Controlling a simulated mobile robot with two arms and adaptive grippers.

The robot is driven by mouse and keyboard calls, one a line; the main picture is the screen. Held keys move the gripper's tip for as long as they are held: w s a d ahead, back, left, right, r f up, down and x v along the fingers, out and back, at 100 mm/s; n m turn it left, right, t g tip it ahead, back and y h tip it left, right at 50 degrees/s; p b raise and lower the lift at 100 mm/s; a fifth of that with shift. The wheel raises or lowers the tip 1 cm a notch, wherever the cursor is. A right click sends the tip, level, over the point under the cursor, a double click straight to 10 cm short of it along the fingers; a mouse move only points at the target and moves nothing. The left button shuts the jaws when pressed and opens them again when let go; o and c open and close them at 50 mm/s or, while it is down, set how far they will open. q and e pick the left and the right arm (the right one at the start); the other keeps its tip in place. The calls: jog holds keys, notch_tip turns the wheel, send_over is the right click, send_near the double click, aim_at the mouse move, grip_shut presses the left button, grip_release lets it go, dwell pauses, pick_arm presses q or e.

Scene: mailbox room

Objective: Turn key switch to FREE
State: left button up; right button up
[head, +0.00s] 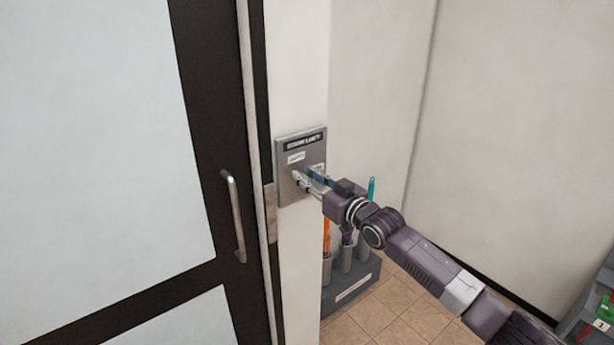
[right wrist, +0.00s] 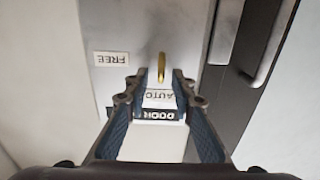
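The grey switch plate (head: 288,193) is on the narrow white wall beside the door; it also fills much of the right wrist view (right wrist: 125,25). A brass key (right wrist: 161,68) stands out from it, seen nearly edge-on. The FREE label (right wrist: 111,58) shows upside down left of the key, and the AUTO label (right wrist: 158,97) shows between my fingers. My right gripper (head: 303,178) is at the plate. In the wrist view its fingertips (right wrist: 159,75) are apart, with the key at the gap between them; contact cannot be told. My left gripper is out of view.
A dark-framed glass door (head: 100,150) with a metal handle (head: 234,215) stands left of the plate. Below, a dark stand (head: 350,291) holds orange, purple and teal items in tubes. A grey shelf unit (head: 590,307) is at lower right. Tiled floor between is clear.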

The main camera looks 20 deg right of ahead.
jog(key=shift+c, duration=0.6)
grip_shut()
jog(key=shift+m, duration=0.3)
jog(key=m, duration=0.1)
jog(key=m+b, duration=0.1)
jog(key=m, duration=0.1)
jog(key=shift+d+f+m+b, duration=0.15)
jog(key=shift+d+m+b, duration=0.15)
jog(key=m, duration=0.4)
jog(key=f+m, duration=0.1)
jog(key=m, duration=0.4)
jog(key=d+m, duration=0.1)
jog(key=m, duration=0.3)
jog(key=shift+w+f+m, duration=0.25)
jog(key=shift+m, duration=0.05)
